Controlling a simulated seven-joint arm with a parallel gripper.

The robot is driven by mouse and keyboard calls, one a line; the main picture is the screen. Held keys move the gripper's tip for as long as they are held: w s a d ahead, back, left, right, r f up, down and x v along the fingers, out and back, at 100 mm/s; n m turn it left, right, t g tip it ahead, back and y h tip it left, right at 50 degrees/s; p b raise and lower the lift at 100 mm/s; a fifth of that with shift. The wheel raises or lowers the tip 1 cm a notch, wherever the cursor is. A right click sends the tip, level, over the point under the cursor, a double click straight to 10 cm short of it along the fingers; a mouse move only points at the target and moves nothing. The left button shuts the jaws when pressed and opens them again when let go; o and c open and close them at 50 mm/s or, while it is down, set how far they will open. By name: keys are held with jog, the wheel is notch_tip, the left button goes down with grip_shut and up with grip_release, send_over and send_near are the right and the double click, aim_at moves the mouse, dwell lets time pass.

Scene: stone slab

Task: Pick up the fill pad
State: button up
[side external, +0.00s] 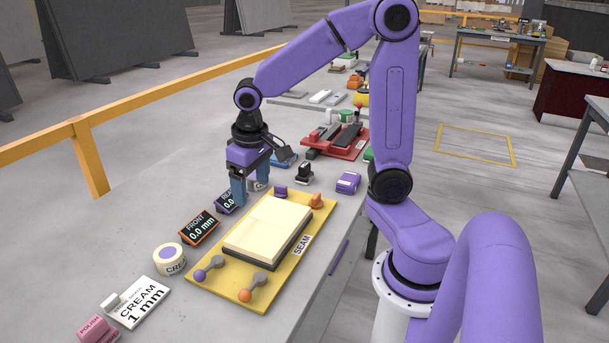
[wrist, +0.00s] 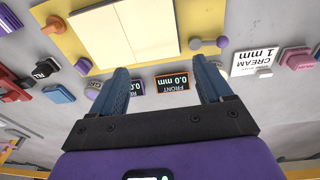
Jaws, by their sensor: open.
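I cannot tell for sure which object is the fill pad, as no label that I can read names it. My gripper (side external: 250,187) is open and empty, fingers pointing down, beyond the far left corner of the yellow board. In the wrist view my gripper (wrist: 161,76) has its two blue fingers apart, with the black FRONT 0.0 mm display (wrist: 172,82) and part of a second display (wrist: 137,88) seen between them. Small block-like candidates are a black labelled piece (side external: 304,174), a blue piece (side external: 283,160) and a pink POLISH piece (side external: 98,328).
The yellow board (side external: 200,275) carries a cream slab in two halves (side external: 268,228), with purple and orange clamps. A round tub (side external: 169,259) and a CREAM 1 mm card (side external: 140,302) lie nearer. A red tool (side external: 335,140) and purple block (side external: 348,183) stand farther right.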

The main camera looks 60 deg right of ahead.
jog(key=w+d+m+h, duration=0.1)
jog(key=w+d+m, duration=0.45)
jog(key=d, duration=0.35)
jog(key=m+g+h, duration=0.1)
jog(key=m+h, duration=0.1)
jog(key=m, duration=1)
send_over(304, 165)
jog(key=a, duration=0.3)
notch_tip(304, 165, down, 3)
jog(key=x, duration=1.1)
jog(key=shift+s+a+f, duration=0.35)
jog(key=shift+s, duration=0.05)
jog(key=shift+w+a+x, duration=0.1)
jog(key=shift+w+x, duration=0.05)
jog(key=shift+x, duration=1.2)
jog(key=shift+w+a+x, duration=0.1)
jog(key=shift+a+x, duration=0.05)
jog(key=shift+x, duration=1.25)
jog(key=c, duration=1.2)
